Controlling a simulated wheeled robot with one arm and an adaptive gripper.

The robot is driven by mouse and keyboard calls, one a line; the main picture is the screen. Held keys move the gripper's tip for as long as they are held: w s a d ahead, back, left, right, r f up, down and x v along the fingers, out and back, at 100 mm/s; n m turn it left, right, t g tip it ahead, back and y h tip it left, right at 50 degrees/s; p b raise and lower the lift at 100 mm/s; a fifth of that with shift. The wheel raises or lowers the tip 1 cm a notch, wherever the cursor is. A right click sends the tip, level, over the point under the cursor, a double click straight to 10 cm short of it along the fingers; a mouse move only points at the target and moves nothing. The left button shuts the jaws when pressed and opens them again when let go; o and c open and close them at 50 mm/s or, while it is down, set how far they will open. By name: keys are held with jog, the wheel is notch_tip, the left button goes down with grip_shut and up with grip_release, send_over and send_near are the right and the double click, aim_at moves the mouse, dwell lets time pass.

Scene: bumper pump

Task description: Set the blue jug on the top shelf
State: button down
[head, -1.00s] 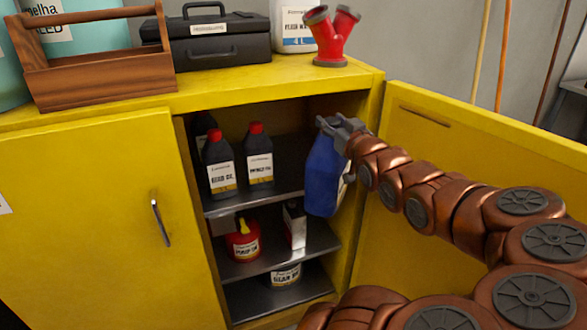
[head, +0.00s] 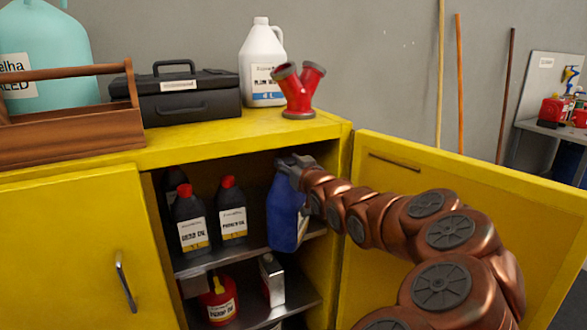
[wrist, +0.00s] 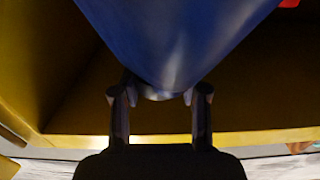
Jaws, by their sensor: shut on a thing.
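The blue jug (head: 286,212) is at the right side of the open cabinet, at the level of the top shelf (head: 190,264). My gripper (head: 291,168) is shut on the jug's top end, and the jug hangs roughly upright below it. In the wrist view the jug (wrist: 175,40) fills the upper middle, with my gripper's fingers (wrist: 160,95) on both sides of its narrow end. The head view does not settle whether the jug's bottom touches the shelf.
Several dark bottles with red caps, one a gear oil bottle (head: 189,220), stand on the top shelf's left. A red can (head: 219,300) and a pale tin (head: 272,280) are below. The open door (head: 450,190) is right of my arm. A red pipe fitting (head: 299,90) stands on the cabinet.

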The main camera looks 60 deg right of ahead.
jog(key=f+p+x, duration=0.1)
jog(key=x, duration=0.9)
jog(key=shift+w, duration=0.25)
dwell(0.3)
jog(key=shift+d+f, duration=0.1)
jog(key=c, duration=0.6)
grip_release()
jog(key=shift+f, duration=0.1)
jog(key=shift+s, duration=0.1)
jog(key=b+v, duration=0.1)
jog(key=v, duration=1.1)
